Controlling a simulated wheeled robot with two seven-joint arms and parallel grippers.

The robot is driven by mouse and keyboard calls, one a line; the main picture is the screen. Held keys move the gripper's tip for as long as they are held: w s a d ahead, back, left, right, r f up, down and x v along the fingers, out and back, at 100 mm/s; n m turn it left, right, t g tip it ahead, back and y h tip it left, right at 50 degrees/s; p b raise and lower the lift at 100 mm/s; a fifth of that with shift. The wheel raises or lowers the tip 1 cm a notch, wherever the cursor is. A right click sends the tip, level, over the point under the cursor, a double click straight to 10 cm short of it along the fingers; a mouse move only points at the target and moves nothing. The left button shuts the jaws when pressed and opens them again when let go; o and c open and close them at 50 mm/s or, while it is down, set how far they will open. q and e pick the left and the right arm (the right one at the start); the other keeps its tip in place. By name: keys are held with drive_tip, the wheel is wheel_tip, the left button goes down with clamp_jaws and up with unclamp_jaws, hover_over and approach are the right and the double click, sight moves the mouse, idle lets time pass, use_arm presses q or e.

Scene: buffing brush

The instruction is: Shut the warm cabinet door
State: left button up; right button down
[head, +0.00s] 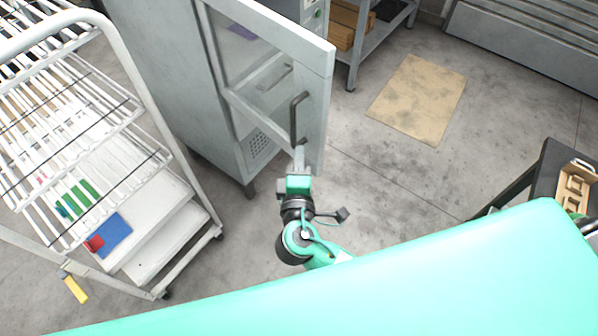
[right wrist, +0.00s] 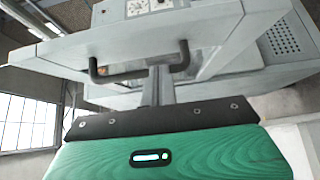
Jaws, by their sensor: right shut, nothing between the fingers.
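The warm cabinet (head: 170,70) is a tall grey unit at the upper middle of the head view. Its door (head: 318,95), a pale frame with a clear pane, stands open and carries a dark bar handle (head: 294,118). In the right wrist view the door (right wrist: 60,55) and handle (right wrist: 138,72) are close ahead. My right gripper (head: 299,155) is shut and empty at the lower end of the handle, close to the door; I cannot tell whether it touches. It also shows in the right wrist view (right wrist: 158,75). My left gripper is not in view.
A white wire rack (head: 150,95) with coloured pieces stands at the left. A cardboard sheet (head: 418,98) lies on the floor beyond the door. Open floor lies between the door and the table.

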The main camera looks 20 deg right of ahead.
sight(313, 136)
drive_tip(key=d, duration=0.1)
drive_tip(key=w+d+p, duration=0.1)
drive_tip(key=d, duration=0.1)
drive_tip(key=shift+w+d, duration=0.2)
drive_tip(key=shift+w, duration=0.2)
drive_tip(key=shift+d, duration=0.15)
